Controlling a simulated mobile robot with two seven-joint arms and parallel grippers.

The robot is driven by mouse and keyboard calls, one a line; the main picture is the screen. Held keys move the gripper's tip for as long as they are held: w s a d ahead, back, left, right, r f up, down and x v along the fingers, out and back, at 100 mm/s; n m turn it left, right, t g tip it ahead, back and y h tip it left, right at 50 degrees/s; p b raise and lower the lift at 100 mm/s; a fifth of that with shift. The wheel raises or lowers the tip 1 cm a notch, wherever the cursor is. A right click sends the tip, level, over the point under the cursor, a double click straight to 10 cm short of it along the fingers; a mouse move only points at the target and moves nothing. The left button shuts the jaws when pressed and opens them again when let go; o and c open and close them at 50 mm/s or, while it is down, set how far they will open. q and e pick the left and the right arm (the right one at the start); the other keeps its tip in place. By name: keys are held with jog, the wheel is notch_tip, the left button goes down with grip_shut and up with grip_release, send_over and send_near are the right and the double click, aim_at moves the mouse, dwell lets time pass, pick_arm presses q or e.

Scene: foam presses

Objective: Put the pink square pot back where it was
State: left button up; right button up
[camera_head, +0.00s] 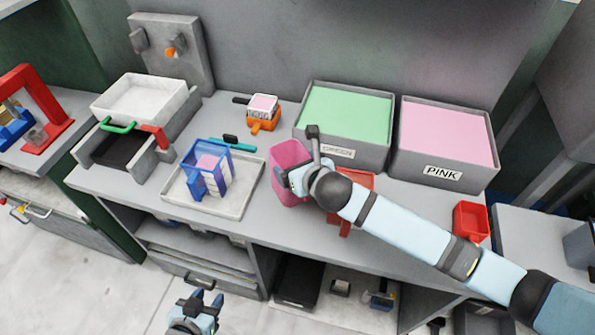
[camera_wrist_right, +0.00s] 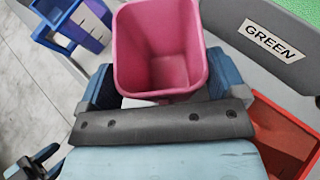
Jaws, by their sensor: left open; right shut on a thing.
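The pink square pot (camera_head: 288,160) is at the middle of the grey bench, left of the bin labelled GREEN. In the right wrist view the pot (camera_wrist_right: 160,45) is upright, its empty inside facing the camera. My right gripper (camera_head: 301,178) is shut on the pot, with a dark blue finger on either side of it in the wrist view. I cannot tell whether the pot's base touches the bench. My left gripper (camera_head: 199,299) is open and empty, low in front of the bench.
A white tray (camera_head: 240,200) with a blue frame (camera_head: 206,167) is left of the pot. The GREEN bin (camera_head: 335,152) and PINK bin (camera_head: 443,172) stand behind right. A red tray (camera_head: 355,180) lies beneath my right arm. A red box (camera_head: 471,221) is at the right end.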

jog(key=shift+f, duration=1.25)
jog(key=o, duration=0.9)
jog(key=shift+o, duration=0.2)
jog(key=v, duration=1.2)
